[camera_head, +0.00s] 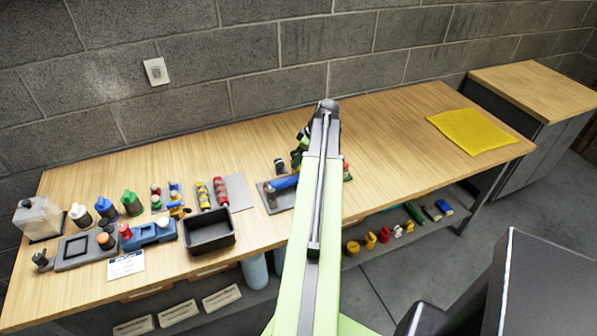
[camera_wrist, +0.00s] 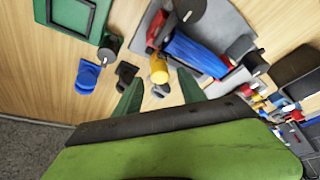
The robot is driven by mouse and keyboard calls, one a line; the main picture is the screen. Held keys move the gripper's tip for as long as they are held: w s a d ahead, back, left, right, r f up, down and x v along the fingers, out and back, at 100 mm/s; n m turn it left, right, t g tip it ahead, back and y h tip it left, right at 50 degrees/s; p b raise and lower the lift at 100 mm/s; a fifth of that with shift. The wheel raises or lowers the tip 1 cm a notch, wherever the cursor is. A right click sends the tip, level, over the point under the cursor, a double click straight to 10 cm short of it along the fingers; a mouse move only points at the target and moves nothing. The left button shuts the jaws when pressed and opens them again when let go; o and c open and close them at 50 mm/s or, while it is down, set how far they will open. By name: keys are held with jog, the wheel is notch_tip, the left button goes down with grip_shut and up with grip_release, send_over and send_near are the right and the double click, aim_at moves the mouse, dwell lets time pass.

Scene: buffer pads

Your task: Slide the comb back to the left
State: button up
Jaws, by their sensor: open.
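My gripper (camera_wrist: 159,76) is open in the wrist view, with its two green fingers apart. A small yellow piece (camera_wrist: 158,68) shows at the gap between the fingertips; I cannot tell whether anything touches it. A dark piece (camera_wrist: 126,72) and a blue piece (camera_wrist: 88,75) lie to the left of the fingers. A blue roll-like thing (camera_wrist: 196,52) lies on a grey tray (camera_wrist: 232,30) to the right, and it also shows in the head view (camera_head: 284,182). I cannot pick out the comb for certain. In the head view my arm hides the gripper and the bench around it.
A green frame (camera_wrist: 93,18) lies at the upper left of the wrist view. In the head view, a black bin (camera_head: 208,245), bottles and small parts crowd the bench's left half. A yellow cloth (camera_head: 472,131) lies at right, with bare wood (camera_head: 395,140) before it.

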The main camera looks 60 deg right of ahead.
jog(key=shift+b+x, duration=0.35)
jog(key=shift+x, duration=0.6)
jog(key=shift+r, duration=0.1)
jog(key=shift+c, duration=0.4)
grip_shut()
